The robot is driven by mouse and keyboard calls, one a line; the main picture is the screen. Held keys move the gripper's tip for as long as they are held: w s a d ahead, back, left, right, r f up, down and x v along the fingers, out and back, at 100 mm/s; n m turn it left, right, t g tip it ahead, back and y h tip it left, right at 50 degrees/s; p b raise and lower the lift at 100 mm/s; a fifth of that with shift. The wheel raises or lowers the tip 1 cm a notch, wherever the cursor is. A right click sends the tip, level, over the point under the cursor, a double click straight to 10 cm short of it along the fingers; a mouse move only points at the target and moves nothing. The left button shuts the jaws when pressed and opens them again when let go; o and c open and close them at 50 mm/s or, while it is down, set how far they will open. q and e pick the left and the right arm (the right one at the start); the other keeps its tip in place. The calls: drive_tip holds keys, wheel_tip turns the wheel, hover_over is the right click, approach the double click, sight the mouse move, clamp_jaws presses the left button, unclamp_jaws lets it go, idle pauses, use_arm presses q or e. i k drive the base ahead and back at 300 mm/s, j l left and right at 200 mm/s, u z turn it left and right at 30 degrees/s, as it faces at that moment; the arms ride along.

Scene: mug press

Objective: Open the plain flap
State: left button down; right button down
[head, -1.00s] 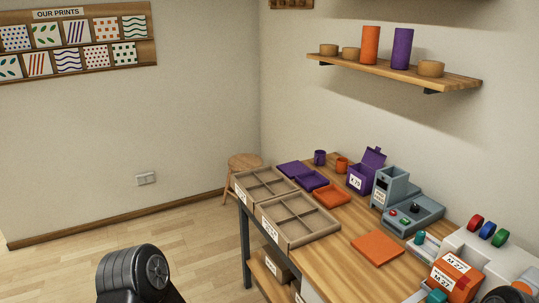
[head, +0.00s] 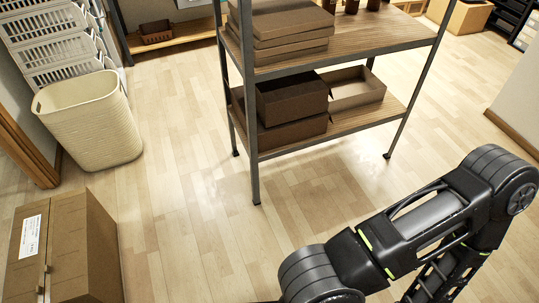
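A brown cardboard box (head: 85,250) stands on the floor at the lower left, cut off by the picture's edge. A white printed label (head: 30,237) is on its left part, and a seam or edge runs beside the label. I cannot tell which part of the box is a plain flap, or whether any flap is open. One of my black arms crosses the lower right. Neither gripper shows in this view.
A metal rack with wooden shelves (head: 375,107) holds brown cartons (head: 292,97) in the upper middle. A cream basket (head: 90,125) and stacked white crates (head: 50,45) stand at the left. The wooden floor (head: 190,235) between box and rack is clear.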

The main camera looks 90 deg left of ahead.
sight(66, 268)
drive_tip(key=u, duration=4.8)
drive_tip(key=i+j, duration=0.2)
drive_tip(key=i, duration=0.25)
drive_tip(key=i+j, duration=0.25)
drive_tip(key=i, duration=0.2)
drive_tip(key=i+j, duration=0.2)
drive_tip(key=i, duration=0.25)
drive_tip(key=z, duration=1.25)
drive_tip(key=i+j, duration=0.05)
drive_tip(key=j, duration=0.05)
